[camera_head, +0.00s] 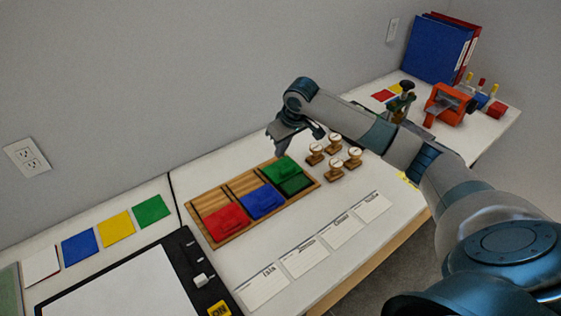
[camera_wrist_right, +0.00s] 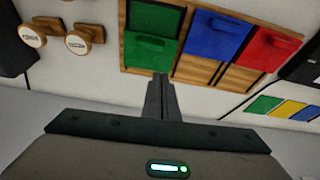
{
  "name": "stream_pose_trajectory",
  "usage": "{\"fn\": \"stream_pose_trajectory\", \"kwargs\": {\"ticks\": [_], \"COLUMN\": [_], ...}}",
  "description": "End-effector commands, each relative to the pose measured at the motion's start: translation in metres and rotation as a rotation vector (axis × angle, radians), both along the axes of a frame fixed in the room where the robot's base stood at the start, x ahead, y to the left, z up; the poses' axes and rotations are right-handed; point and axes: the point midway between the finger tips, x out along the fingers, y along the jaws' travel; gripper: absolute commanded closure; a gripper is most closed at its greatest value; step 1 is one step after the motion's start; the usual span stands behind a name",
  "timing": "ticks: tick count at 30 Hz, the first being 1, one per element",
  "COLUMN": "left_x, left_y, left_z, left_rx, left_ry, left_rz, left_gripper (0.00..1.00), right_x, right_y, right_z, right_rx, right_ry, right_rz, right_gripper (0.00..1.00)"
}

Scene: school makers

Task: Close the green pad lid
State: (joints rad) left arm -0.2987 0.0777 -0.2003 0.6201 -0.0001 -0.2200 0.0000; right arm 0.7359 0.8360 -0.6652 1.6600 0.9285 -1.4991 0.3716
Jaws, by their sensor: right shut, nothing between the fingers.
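The green pad (camera_head: 295,185) sits in the right-hand slot of a wooden tray (camera_head: 205,203). Its green lid (camera_head: 277,170) is on the wall side, apart from the front part of the pad, and looks open. In the right wrist view the lid (camera_wrist_right: 150,50) lies just beyond my fingertips, with the pad (camera_wrist_right: 157,16) behind it. My right gripper (camera_head: 275,150) is shut and empty, over the wall side of the green lid. I cannot tell whether it touches the lid. My left gripper is not in view.
Blue (camera_head: 262,203) and red (camera_head: 225,222) pads lie beside the green one, lids down. Several wooden stamps (camera_head: 334,142) stand right of the tray. White cards (camera_head: 303,258) lie in front. A black-framed board (camera_head: 135,285) is at lower left.

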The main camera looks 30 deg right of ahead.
Motion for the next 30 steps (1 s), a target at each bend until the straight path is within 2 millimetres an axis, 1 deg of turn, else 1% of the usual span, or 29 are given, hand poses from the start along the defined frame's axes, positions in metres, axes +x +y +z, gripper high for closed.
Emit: {"fn": "stream_pose_trajectory", "kwargs": {"ticks": [1, 2, 6, 17, 23, 26, 30], "left_x": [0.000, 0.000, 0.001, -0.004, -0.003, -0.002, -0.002], "left_y": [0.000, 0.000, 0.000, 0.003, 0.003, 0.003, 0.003], "left_z": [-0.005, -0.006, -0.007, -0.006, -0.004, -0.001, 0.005], "left_rx": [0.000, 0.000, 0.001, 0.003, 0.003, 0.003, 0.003], "left_ry": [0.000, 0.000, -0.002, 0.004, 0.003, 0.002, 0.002], "left_rz": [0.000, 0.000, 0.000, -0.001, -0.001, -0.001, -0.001], "left_gripper": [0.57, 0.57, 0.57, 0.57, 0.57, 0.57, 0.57], "right_x": [0.005, 0.007, 0.011, 0.011, 0.014, 0.016, 0.023], "right_y": [-0.011, -0.015, -0.024, -0.024, -0.023, -0.023, -0.023], "right_z": [0.005, 0.008, 0.017, 0.017, 0.010, 0.002, -0.016], "right_rx": [-0.001, 0.001, 0.007, 0.007, 0.008, 0.009, 0.008], "right_ry": [-0.004, -0.004, -0.005, -0.004, -0.002, -0.002, 0.000], "right_rz": [-0.021, -0.030, -0.052, -0.053, -0.053, -0.053, -0.053], "right_gripper": [1.00, 1.00, 1.00, 1.00, 1.00, 1.00, 1.00]}}
